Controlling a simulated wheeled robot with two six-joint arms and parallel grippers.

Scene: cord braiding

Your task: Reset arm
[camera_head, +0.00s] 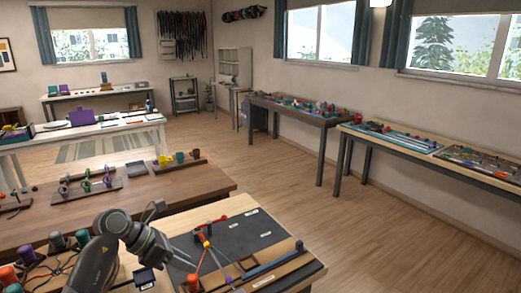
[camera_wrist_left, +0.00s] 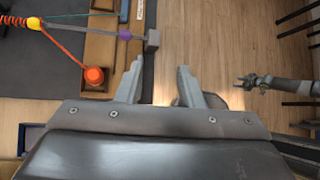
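My left gripper (camera_head: 188,257) is over the front of the cord board (camera_head: 262,226) in the head view. In the left wrist view its two fingers (camera_wrist_left: 160,67) stand apart with nothing between them. On the board a yellow piece (camera_head: 203,240) joins red, grey and teal cords. An orange peg (camera_wrist_left: 95,76) holds the end of the orange-red cord, and a purple piece (camera_wrist_left: 125,33) sits on the grey cord. The left gripper is beside these, not touching them. What looks like my right gripper (camera_wrist_left: 243,84) shows at the right of the left wrist view; its opening is unclear.
Several coloured spools (camera_head: 56,240) stand left of my left arm. A wooden table (camera_head: 150,191) with racks of cups lies behind the board. Side tables (camera_head: 297,107) line the right wall. The wooden floor (camera_head: 330,220) between is clear.

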